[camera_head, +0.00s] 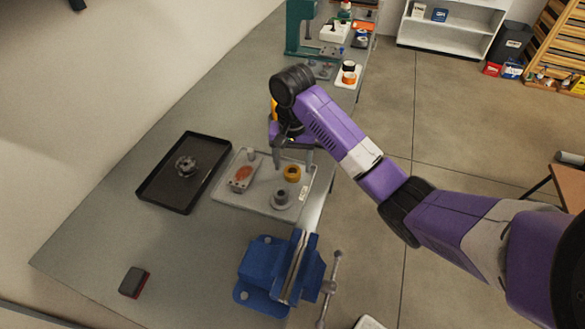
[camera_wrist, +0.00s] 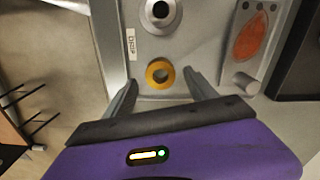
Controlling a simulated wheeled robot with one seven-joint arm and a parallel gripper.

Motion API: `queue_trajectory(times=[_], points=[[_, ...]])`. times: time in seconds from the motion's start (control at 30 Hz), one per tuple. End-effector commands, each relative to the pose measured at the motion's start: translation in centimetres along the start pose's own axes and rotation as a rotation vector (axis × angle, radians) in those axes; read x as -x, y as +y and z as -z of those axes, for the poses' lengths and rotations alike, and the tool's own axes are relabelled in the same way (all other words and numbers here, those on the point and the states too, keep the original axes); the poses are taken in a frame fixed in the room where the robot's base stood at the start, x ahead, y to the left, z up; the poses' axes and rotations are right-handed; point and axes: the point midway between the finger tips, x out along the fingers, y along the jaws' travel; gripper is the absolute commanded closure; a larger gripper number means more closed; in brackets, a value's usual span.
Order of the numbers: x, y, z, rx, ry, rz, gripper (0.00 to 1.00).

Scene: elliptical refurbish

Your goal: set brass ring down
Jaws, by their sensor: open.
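The brass ring (camera_head: 292,173) is a small yellow-gold ring lying on the light grey tray (camera_head: 235,199) on the workbench. In the wrist view the brass ring (camera_wrist: 160,73) lies flat just beyond and between my fingertips. My gripper (camera_wrist: 163,82) is open and empty, with one finger on each side of the ring's line and no visible contact. In the head view my gripper (camera_head: 294,160) is over the tray's far edge, beside the ring, partly hidden by my arm.
The tray also holds a grey round flanged part (camera_head: 282,199) and a block with an orange oval (camera_head: 242,178). A black tray (camera_head: 160,203) with a metal part stands left. A blue vise (camera_head: 265,262) stands in front.

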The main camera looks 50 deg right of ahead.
Motion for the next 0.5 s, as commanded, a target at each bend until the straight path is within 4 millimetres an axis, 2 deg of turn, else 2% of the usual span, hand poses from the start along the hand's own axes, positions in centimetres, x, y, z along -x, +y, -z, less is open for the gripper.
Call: queue_trajectory(times=[0.03, 0.2, 0.4, 0.5], points=[[1.6, -0.1, 0.1, 0.001, 0.003, 0.002, 0.34], [5.1, 0.1, 0.1, 0.001, 0.003, 0.0, 0.34], [8.2, 0.1, 0.1, 0.0, 0.002, 0.0, 0.34], [8.9, 0.0, 0.1, 0.002, 0.004, 0.001, 0.34]])
